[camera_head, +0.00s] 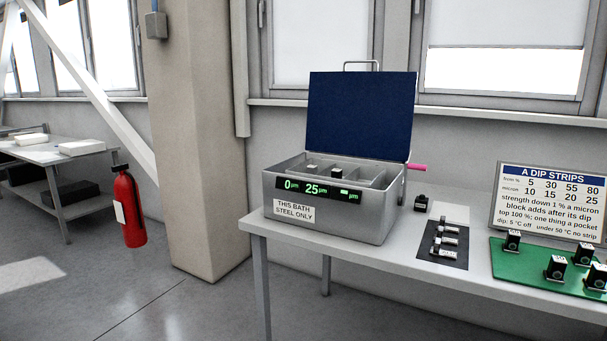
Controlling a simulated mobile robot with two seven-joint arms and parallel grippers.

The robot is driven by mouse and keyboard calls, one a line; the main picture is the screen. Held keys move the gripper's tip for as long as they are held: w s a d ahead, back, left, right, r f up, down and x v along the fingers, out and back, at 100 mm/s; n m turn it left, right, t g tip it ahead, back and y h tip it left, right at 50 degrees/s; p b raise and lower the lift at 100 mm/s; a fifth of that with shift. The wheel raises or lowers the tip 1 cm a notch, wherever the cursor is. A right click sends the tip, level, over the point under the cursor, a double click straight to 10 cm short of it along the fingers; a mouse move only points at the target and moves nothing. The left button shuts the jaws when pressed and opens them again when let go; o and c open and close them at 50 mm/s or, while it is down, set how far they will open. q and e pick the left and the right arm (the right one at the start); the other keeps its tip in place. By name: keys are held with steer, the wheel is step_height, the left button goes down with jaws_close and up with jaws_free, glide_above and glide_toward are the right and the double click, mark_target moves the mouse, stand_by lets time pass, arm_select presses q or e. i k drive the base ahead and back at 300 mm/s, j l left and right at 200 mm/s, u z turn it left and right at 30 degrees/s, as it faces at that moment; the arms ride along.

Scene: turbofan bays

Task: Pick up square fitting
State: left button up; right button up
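Several small black-and-silver fittings are in view, too small to tell which is the square fitting. A row of them (445,241) lies on a dark mat (430,261) right of the steel bath. A dark block (421,202) stands alone behind that mat, beside a white card (451,212). Several black blocks with pale labelled tops (555,267) stand on a green mat (510,272) at the right. The open bath (350,228) has compartments, with small dark pieces (312,168) inside. Neither of my grippers is in view.
The bath's blue lid (360,115) stands raised. A sign (552,200) stands behind the green mat. A pillar (200,140), a red extinguisher (128,208) and another table (55,153) are at the left.

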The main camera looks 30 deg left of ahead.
mark_target(311, 169)
steer(key=i+j+u, duration=0.1)
steer(key=j, duration=0.35)
steer(key=i+j, duration=0.25)
steer(key=j, duration=0.2)
steer(key=i+j+u, duration=0.15)
steer(key=j, duration=0.3)
steer(key=i+j, duration=0.25)
steer(key=j, duration=0.2)
steer(key=i+j+u, duration=0.15)
steer(key=j, duration=0.3)
steer(key=i+j, duration=0.25)
steer(key=j, duration=0.15)
steer(key=u, duration=0.05)
